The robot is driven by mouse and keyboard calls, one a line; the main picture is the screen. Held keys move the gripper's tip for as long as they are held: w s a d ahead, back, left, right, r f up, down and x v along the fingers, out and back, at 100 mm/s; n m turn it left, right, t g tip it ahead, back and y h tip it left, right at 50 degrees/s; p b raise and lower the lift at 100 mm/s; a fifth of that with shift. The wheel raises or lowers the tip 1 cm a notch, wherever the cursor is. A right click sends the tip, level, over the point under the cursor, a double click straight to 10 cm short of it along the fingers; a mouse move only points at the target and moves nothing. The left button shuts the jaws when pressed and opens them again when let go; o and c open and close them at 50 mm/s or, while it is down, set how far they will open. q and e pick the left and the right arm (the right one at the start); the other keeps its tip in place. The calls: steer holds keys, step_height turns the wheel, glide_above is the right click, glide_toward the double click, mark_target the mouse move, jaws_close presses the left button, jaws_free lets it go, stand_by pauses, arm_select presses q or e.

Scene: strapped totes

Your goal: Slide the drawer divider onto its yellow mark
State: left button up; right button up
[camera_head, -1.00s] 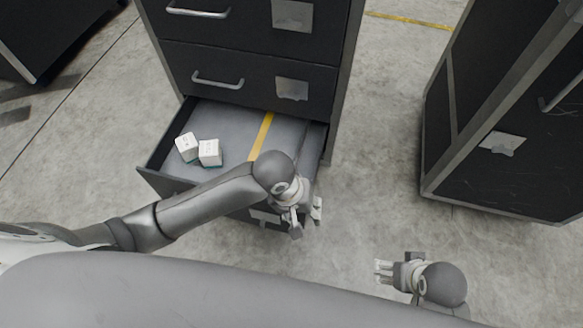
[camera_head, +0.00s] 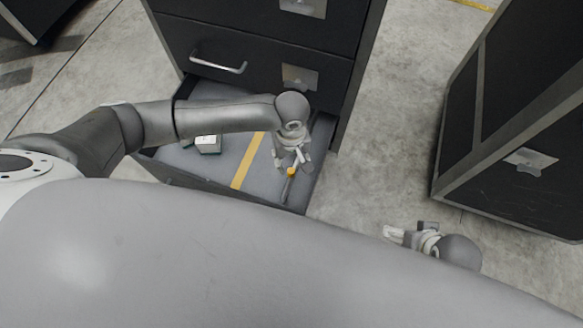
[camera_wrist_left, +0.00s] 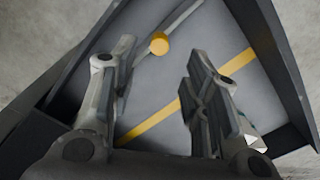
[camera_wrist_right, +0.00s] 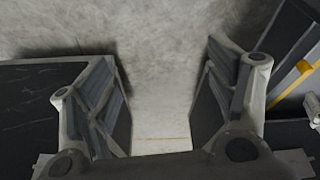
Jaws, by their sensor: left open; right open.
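The divider (camera_wrist_left: 180,20) is a thin grey plate with a round orange-yellow knob (camera_wrist_left: 159,44); the knob also shows in the head view (camera_head: 291,173). It stands toward the right side of the open drawer (camera_head: 170,170). The yellow mark (camera_head: 248,160) is a stripe across the drawer floor, left of the divider and apart from it. My left gripper (camera_head: 290,160) is open over the drawer, right by the knob; in the left wrist view the knob lies just beyond the fingertips, nearer one finger. My right gripper (camera_head: 394,232) is open and empty over bare floor.
A white box (camera_head: 208,145) sits in the drawer left of the stripe, partly behind my left arm. The dark cabinet (camera_head: 260,35) rises behind the drawer. Another cabinet (camera_head: 515,140) stands at right, with clear floor (camera_head: 385,130) between them.

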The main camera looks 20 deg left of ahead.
mark_target(291, 170)
arm_select(q)
step_height(291, 170, down, 2)
steer(key=shift+f+b, duration=0.2)
steer(key=shift+b, duration=0.15)
step_height(291, 170, down, 4)
steer(key=shift+r+b, duration=0.1)
steer(key=shift+b, duration=0.7)
steer(key=shift+f, duration=0.5)
arm_select(e)
steer(key=shift+s+d+r, duration=0.1)
steer(key=shift+s+r, duration=0.4)
steer(key=shift+r, duration=0.2)
arm_select(q)
jaws_close()
